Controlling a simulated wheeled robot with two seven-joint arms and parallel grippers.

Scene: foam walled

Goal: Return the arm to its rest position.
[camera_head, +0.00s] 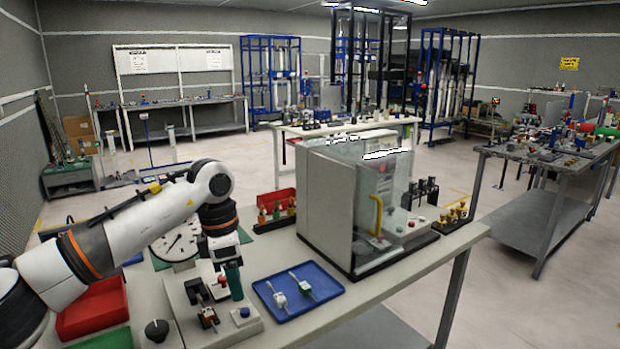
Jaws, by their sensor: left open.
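My left arm (130,228) comes in from the left and reaches over the near table. Its gripper (228,268) points down at the arm's end, over a pale fixture block (240,327) with small red and dark parts. The gripper is open. A green cylinder (234,281) stands upright right by the fingertips; I cannot tell whether they touch it. My right gripper is not in view.
A blue tray (328,291) with two small valve-like parts lies right of the gripper. A clear-fronted cabinet (325,205) stands behind it. A dial (172,246) and a red bin (92,308) are close to the arm. Open floor lies beyond the table.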

